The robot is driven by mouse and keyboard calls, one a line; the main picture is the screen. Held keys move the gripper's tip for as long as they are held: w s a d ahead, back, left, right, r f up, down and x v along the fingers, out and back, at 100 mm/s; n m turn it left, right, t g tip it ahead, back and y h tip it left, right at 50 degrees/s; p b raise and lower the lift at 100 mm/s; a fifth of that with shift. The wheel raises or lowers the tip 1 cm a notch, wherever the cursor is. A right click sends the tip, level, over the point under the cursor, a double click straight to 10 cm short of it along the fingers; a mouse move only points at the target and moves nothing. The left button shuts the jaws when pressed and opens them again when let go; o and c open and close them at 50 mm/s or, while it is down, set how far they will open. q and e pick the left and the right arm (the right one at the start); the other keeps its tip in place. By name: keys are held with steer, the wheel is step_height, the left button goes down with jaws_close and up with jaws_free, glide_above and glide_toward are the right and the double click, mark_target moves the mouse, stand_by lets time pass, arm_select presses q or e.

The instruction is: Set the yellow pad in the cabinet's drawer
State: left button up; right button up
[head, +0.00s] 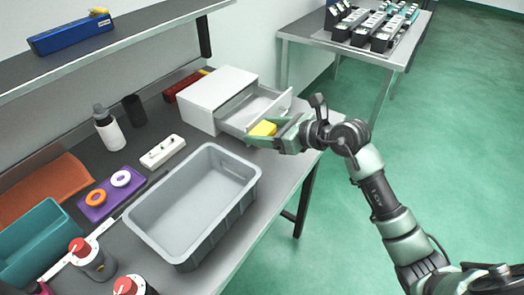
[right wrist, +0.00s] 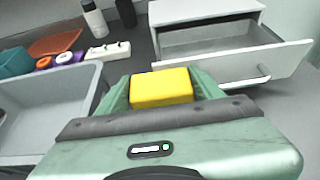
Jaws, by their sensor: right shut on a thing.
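The yellow pad (head: 263,128) is held in my right gripper (head: 268,130), which is shut on it. In the right wrist view the yellow pad (right wrist: 161,87) sits between the green fingers. The white cabinet (head: 217,97) stands on the bench with its drawer (head: 256,106) pulled open. In the right wrist view the open drawer (right wrist: 240,66) looks empty, and the pad is in front of it and a little left. In the head view the pad overlaps the drawer's near side; I cannot tell its height. My left gripper is not in view.
A large grey bin (head: 193,205) stands in front of the cabinet. A white power strip (head: 163,151), a white bottle (head: 107,128), a dark cup (head: 134,110) and a purple tray (head: 108,194) with rings lie behind it. A shelf (head: 130,38) runs above the back.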

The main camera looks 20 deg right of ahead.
mark_target(263, 159)
step_height(263, 159, down, 8)
steer(key=shift+r, duration=0.15)
stand_by(0.4)
steer(key=o, duration=0.9)
steer(key=shift+f, duration=0.2)
steer(key=o, duration=0.4)
steer(key=shift+r, duration=0.2)
